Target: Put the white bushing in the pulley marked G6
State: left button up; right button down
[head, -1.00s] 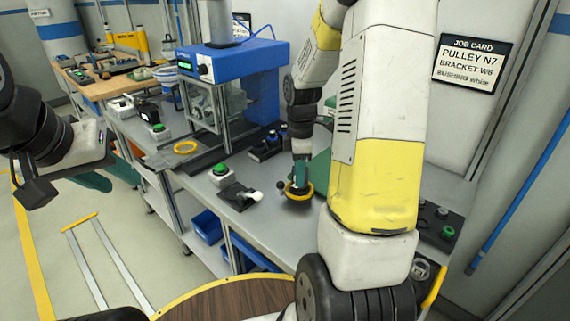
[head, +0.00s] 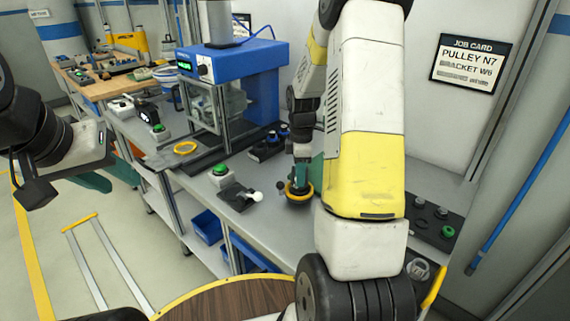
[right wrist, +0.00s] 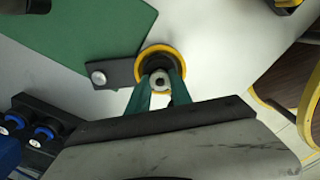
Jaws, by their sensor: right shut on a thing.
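My right gripper (right wrist: 160,88) points down, its green fingers shut on a small pale ring-shaped bushing (right wrist: 159,80). Around the bushing in the right wrist view is a yellow-rimmed pulley (right wrist: 144,54) with a dark centre. Whether the bushing is seated or just above the bore cannot be told. In the head view the pulley (head: 299,198) lies on the bench under my right gripper (head: 300,182). No G6 mark is readable. My left gripper (head: 92,182) hangs at the left, away from the bench; its green fingers show, their gap unclear.
A dark bracket with a bolt (right wrist: 98,77) adjoins the pulley, near a green mat (right wrist: 80,35). A black fixture with a white knob (head: 257,196) stands left.

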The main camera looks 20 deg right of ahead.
jog(key=c, duration=1.1)
grip_release()
jog(key=shift+c, duration=0.2)
notch_tip(320, 180, up, 12)
jog(key=s+a+r+m+t, duration=0.2)
jog(key=s+a+r+m, duration=0.1)
jog(key=s, duration=0.4)
jog(key=s+a+r+m+t+y, duration=0.1)
jog(key=s+a+r+m+t, duration=0.1)
jog(key=s+a+r+m, duration=0.2)
jog(key=s+a+r+m+t+y, duration=0.1)
jog(key=s+a+r+m+t, duration=0.1)
jog(key=s+a+r+m, duration=0.2)
jog(key=s+a+m, duration=0.1)
jog(key=s+m, duration=0.2)
jog(key=s, duration=0.3)
jog(key=shift+s+r+m, duration=0.15)
jog(key=shift+m, duration=0.15)
